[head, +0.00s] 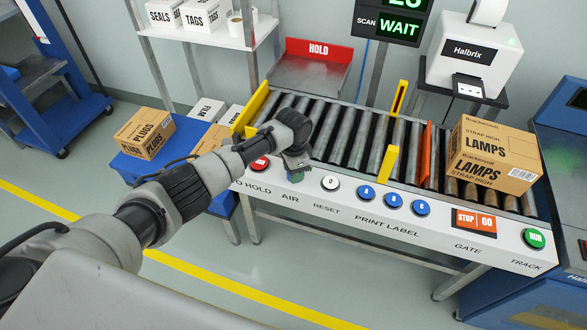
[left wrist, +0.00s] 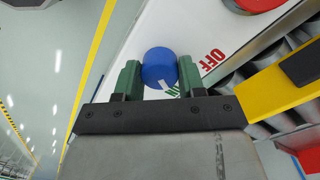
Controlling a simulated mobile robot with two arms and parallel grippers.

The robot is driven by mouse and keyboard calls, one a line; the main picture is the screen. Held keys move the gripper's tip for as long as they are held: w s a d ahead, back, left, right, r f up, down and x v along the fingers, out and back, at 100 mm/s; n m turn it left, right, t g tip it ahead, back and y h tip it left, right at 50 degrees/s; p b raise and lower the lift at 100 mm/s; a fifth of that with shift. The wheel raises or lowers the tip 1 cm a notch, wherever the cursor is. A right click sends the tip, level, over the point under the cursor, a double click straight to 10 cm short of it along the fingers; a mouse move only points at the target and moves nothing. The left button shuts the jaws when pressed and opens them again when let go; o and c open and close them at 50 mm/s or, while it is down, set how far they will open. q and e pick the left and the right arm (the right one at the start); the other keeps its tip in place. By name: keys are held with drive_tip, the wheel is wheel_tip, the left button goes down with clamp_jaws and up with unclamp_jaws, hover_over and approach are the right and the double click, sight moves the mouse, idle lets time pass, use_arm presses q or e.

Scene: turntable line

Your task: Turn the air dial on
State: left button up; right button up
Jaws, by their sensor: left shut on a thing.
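The air dial is a round blue knob (left wrist: 159,67) on the white control panel (left wrist: 128,40), above the AIR label in the head view. A red OFF label (left wrist: 213,62) is beside it, and partly hidden green lettering (left wrist: 174,90) is close to it. A white mark on the knob's lower side is near that green lettering. My left gripper (left wrist: 158,76) is shut on the knob, with a green finger on each side. In the head view my left gripper (head: 296,174) covers the dial. My right gripper is in neither view.
A red button (head: 260,164) sits left of the dial and a white RESET button (head: 330,183) sits right of it. Blue print buttons (head: 394,200) follow. Behind are the rollers (head: 345,135), a yellow guard (head: 250,110) and a LAMPS carton (head: 493,155).

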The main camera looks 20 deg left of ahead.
use_arm(q)
drive_tip(key=shift+m, duration=0.3)
drive_tip(key=o, duration=0.9)
drive_tip(key=shift+r, duration=0.15)
wheel_tip(320, 180, up, 11)
drive_tip(key=shift+w+f, duration=0.15)
drive_tip(key=shift+f, duration=0.05)
drive_tip(key=shift+f, duration=0.1)
